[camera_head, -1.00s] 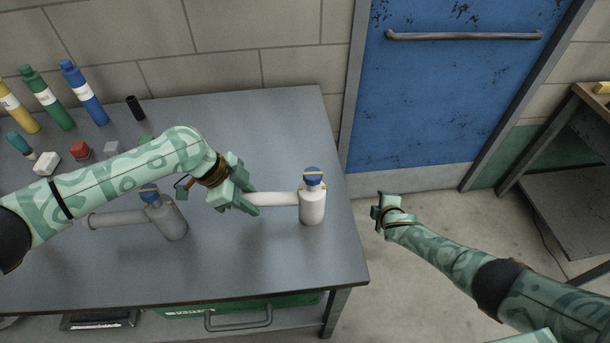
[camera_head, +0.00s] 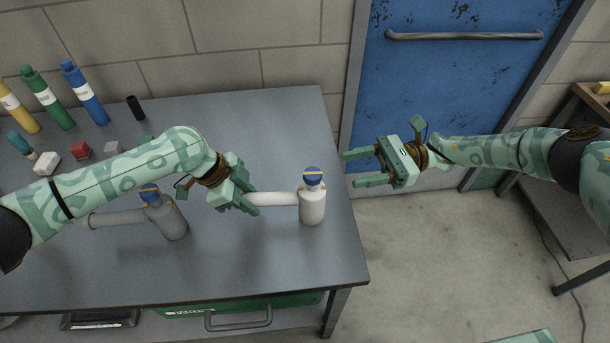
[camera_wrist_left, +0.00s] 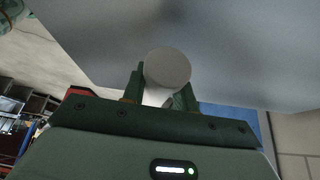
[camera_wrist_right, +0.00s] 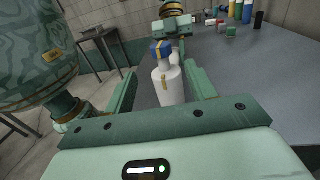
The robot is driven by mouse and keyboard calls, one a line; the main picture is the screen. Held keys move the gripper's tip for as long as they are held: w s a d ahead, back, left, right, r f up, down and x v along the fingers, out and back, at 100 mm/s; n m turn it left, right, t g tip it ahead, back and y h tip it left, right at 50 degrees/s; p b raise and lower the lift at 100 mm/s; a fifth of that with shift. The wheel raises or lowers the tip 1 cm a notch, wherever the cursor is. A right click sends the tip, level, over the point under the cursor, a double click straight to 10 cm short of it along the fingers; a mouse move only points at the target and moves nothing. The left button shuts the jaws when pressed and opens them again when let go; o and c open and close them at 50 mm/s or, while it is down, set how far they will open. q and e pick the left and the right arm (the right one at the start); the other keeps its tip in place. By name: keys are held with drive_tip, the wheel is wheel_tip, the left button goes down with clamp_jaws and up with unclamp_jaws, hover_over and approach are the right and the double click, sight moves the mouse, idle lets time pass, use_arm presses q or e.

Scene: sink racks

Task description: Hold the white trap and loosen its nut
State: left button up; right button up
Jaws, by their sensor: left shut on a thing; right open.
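The white trap (camera_head: 312,207) stands upright near the table's right edge, with a side pipe (camera_head: 275,199) pointing left. Its blue nut (camera_head: 312,176) sits on top, with a yellow mark. My left gripper (camera_head: 250,204) is shut on the side pipe; the pipe's round end (camera_wrist_left: 167,68) shows between the fingers in the left wrist view. My right gripper (camera_head: 357,168) is open and empty, to the right of the nut and apart from it, its fingers pointing left. In the right wrist view, the trap (camera_wrist_right: 168,86) and nut (camera_wrist_right: 160,49) appear between the open fingers.
A grey trap (camera_head: 168,221) with a blue nut stands left on the table (camera_head: 250,265), partly under my left arm. Bottles (camera_head: 85,95) and small blocks stand at the back left. A blue door (camera_head: 450,80) is behind my right arm.

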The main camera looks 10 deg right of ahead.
sight(305, 180)
drive_tip(key=a, duration=0.7)
drive_tip(key=s+a, duration=0.1)
drive_tip(key=a, duration=0.3)
drive_tip(key=shift+s+a, duration=0.1)
drive_tip(key=shift+a, duration=0.15)
drive_tip(key=c, duration=1)
